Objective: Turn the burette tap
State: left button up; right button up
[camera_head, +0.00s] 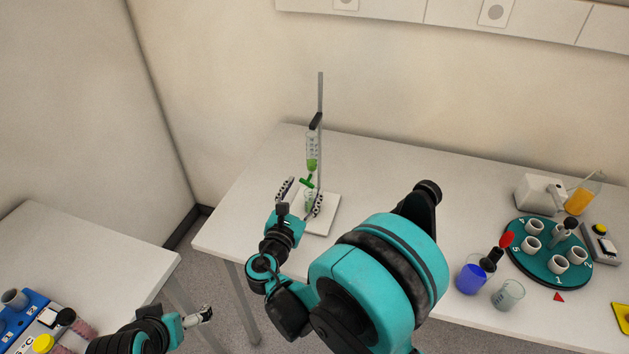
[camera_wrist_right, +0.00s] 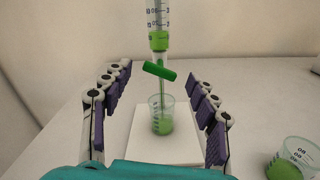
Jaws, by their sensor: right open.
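The burette (camera_head: 312,146) hangs upright on a stand (camera_head: 320,95) at the table's back left, with green liquid in its lower part. Its green tap (camera_head: 306,182) also shows in the right wrist view (camera_wrist_right: 160,71), its handle slightly tilted. Below it, a beaker (camera_wrist_right: 161,117) with green liquid stands on the white stand base (camera_wrist_right: 185,149). My right gripper (camera_head: 303,195) is open and empty, its purple-padded fingers (camera_wrist_right: 158,92) spread on either side of the tap and beaker, apart from both. My left gripper (camera_head: 203,315) is low at the left, away from the burette; its jaws are too small to read.
Another beaker with green liquid (camera_wrist_right: 293,162) stands right of the base. A blue device (camera_head: 30,318) sits on the left table.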

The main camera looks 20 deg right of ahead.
aim_at(306, 185)
jog(key=shift+x, duration=2.1)
jog(key=c, duration=1.2)
jog(key=shift+f+n+b, duration=0.1)
jog(key=shift+n+b, duration=0.55)
jog(key=shift+n, duration=0.55)
jog(key=n, duration=0.3)
jog(key=o, duration=1.2)
